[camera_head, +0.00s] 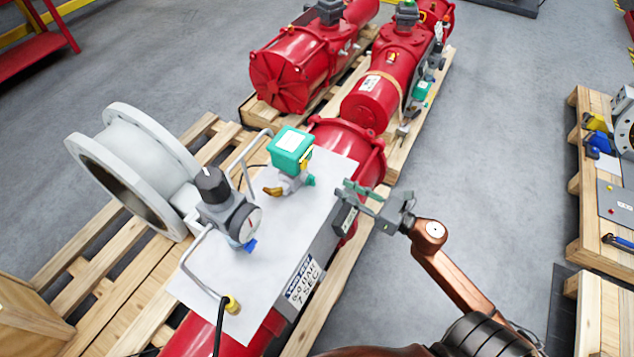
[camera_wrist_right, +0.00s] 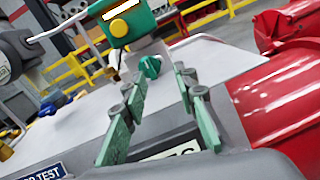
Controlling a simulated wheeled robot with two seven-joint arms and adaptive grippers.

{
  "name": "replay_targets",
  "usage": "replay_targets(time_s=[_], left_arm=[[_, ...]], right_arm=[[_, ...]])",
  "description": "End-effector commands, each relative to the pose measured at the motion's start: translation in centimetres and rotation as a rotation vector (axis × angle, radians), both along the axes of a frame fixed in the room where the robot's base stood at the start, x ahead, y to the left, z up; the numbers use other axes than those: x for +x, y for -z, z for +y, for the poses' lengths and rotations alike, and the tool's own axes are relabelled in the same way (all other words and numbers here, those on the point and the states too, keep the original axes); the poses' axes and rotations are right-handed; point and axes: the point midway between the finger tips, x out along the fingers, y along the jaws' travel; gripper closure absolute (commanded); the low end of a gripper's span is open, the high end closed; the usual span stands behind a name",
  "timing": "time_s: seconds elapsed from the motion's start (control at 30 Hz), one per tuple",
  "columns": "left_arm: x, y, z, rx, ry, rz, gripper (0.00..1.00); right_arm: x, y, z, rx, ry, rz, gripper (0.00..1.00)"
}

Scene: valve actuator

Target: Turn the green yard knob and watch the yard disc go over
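The green knob (camera_head: 310,180) sits on the right side of a grey valve body, below a green box (camera_head: 292,146) on the white plate. In the right wrist view the knob (camera_wrist_right: 150,67) shows beyond my fingers, below the green box (camera_wrist_right: 128,18). A yellow round disc (camera_wrist_right: 120,28) is on that box's face; I cannot tell whether it is the yard disc. My right gripper (camera_head: 350,191) is open and empty at the plate's right edge, apart from the knob. Its two green fingers (camera_wrist_right: 160,90) are spread in the wrist view. My left gripper is out of view.
A dark-topped regulator with a gauge (camera_head: 247,222) and bent metal rails stand on the white plate (camera_head: 215,275). A large grey flanged pipe (camera_head: 135,170) lies at left. Red actuators (camera_head: 300,65) rest on pallets behind. Bare floor (camera_head: 490,130) lies to the right.

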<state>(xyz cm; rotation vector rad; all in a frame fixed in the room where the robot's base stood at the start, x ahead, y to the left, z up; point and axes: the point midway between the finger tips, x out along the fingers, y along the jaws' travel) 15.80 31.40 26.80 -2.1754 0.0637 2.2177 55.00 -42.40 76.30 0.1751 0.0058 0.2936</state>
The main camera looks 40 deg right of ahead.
Motion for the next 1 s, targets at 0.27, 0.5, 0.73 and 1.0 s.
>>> replay_targets(time_s=[0.27, 0.5, 0.73, 1.0], left_arm=[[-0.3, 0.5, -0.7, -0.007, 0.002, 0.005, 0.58], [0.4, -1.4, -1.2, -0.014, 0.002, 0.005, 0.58], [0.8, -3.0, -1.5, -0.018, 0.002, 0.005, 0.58], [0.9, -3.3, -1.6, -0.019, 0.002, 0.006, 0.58]], right_arm=[[0.8, -0.2, 2.0, -0.179, -0.104, -0.042, 0.73], [4.4, -0.1, 3.4, -0.175, -0.102, -0.041, 0.73], [6.7, -0.1, 4.4, -0.172, -0.1, -0.04, 0.73], [7.1, -0.2, 4.5, -0.17, -0.099, -0.039, 0.73]])
